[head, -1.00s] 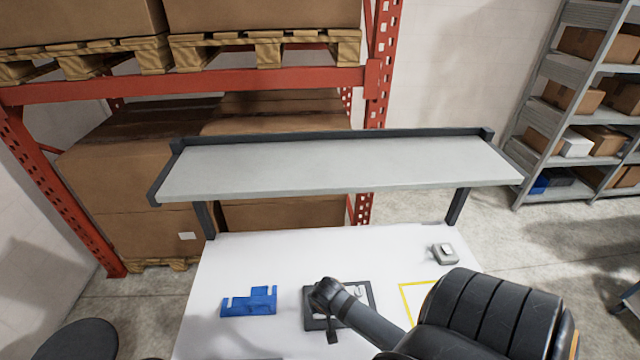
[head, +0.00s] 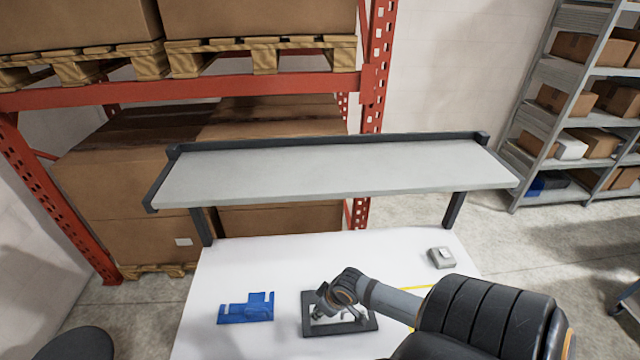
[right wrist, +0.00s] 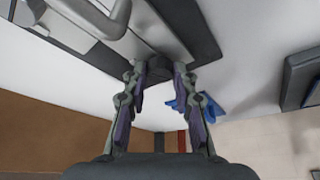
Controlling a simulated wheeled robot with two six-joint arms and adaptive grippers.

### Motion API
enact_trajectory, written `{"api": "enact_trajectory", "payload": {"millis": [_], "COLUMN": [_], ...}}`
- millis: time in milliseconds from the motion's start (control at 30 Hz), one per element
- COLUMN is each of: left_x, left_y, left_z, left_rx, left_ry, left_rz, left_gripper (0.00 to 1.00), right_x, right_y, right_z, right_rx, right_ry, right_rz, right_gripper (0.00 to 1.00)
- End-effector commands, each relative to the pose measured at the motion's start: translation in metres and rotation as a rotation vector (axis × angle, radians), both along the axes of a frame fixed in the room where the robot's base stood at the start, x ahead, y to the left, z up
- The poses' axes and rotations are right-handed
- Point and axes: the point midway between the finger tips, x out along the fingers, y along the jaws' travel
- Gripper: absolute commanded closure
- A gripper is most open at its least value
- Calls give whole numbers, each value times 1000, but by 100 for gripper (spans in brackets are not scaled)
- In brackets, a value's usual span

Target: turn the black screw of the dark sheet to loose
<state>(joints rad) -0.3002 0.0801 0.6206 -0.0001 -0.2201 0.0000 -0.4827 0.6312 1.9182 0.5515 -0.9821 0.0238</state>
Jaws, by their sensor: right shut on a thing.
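The dark sheet (head: 345,329) lies on the white table in the head view, a dark frame around a paler middle with grey parts. My right gripper (right wrist: 160,74) comes down over its left side. In the right wrist view the fingers are shut on the black screw (right wrist: 160,66), a short dark cylinder at the edge of the dark sheet (right wrist: 188,28). In the head view the gripper and wrist hide the screw. How far it is turned cannot be seen. My left gripper is not in view.
A blue bracket-like part (head: 246,308) lies left of the sheet. A small grey block (head: 441,258) sits at the back right. A yellow outline (head: 415,288) is partly behind my right arm. A raised grey shelf (head: 330,172) spans the table's back.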

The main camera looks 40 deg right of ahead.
Motion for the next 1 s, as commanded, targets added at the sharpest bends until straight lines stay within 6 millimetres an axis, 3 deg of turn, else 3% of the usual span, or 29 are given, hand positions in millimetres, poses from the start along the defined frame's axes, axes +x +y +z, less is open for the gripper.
{"api": "enact_trajectory", "payload": {"millis": [633,667,700,833,1000], "left_x": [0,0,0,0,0], "left_y": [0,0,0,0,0], "left_z": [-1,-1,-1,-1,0], "left_rx": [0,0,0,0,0], "left_ry": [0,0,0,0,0], "left_rz": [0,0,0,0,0], "left_gripper": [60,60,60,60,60], "right_x": [-4,-4,-4,-3,-2], "right_y": [0,0,0,0,0], "right_z": [-4,-4,-4,-3,-2], "right_rx": [3,3,4,3,1], "right_ry": [14,14,13,10,5], "right_rz": [48,48,48,49,50], "right_gripper": [100,72,66,49,49]}}
